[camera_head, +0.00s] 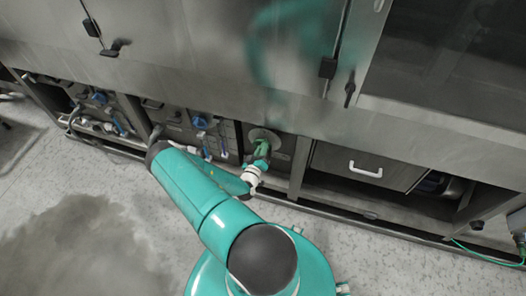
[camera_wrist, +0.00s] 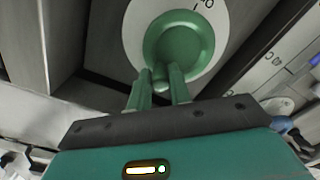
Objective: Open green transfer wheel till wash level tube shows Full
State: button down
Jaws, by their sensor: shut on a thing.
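The green transfer wheel (camera_wrist: 180,45) is a round green disc on a pale round plate (camera_wrist: 133,40) in the wrist view. Dark marks show on the plate near the top edge. My gripper (camera_wrist: 160,82) has its two green fingers shut on the near edge of the wheel, around what looks like a small knob there. In the head view my gripper (camera_head: 262,153) reaches the pale plate (camera_head: 264,134) low on the machine front, and the wheel is mostly hidden by it. I cannot make out a wash level tube in either view.
Blue-handled valves (camera_head: 200,122) and pipes sit in the lower bays to the left. A drawer with a white handle (camera_head: 366,170) is to the right. A steel post (camera_head: 300,165) stands close to my gripper. The grey floor (camera_head: 130,200) in front is open.

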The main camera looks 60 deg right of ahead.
jog(key=shift+w+a+n, duration=0.1)
jog(key=shift+w+n, duration=0.15)
jog(key=shift+n, duration=0.6)
jog(key=shift+w+n, duration=0.25)
jog(key=shift+n, duration=0.6)
jog(key=c, duration=1.3)
grip_release()
jog(key=shift+a, duration=0.1)
jog(key=s+a, duration=0.2)
jog(key=a, duration=1.1)
jog(key=shift+a, duration=0.2)
